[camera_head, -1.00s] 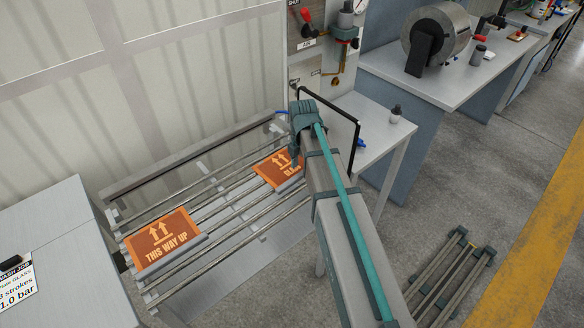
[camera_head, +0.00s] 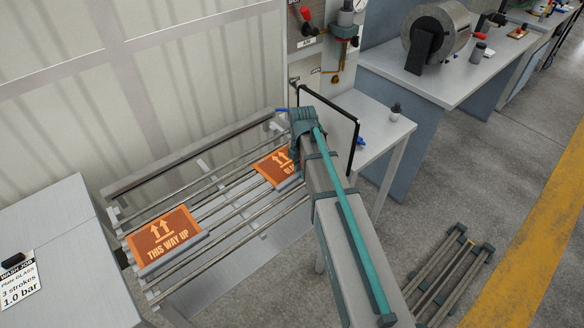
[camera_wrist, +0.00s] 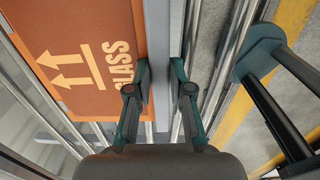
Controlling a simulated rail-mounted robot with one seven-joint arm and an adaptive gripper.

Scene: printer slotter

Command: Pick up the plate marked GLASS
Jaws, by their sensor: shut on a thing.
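The plate marked GLASS (camera_wrist: 80,55) is an orange plate with two white arrows, lying on the metal rails in the wrist view. It also shows in the head view (camera_head: 273,166), where my arm covers its right part. My gripper (camera_wrist: 160,70) is at the plate's edge on the lettered side, with its two fingers shut on the grey edge strip. The fingertips hide part of that strip. In the head view the gripper's fingers are hidden behind my arm. Another orange plate, marked THIS WAY UP (camera_head: 165,238), lies on the rails at the left.
The rail rack (camera_head: 225,205) runs along the pale wall. A grey cabinet (camera_head: 60,250) with a wash job card (camera_head: 18,282) stands at the left. A black bar frame (camera_head: 352,130) and a white side table (camera_head: 375,140) stand close to my arm. A smaller rack (camera_head: 450,270) is on the floor.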

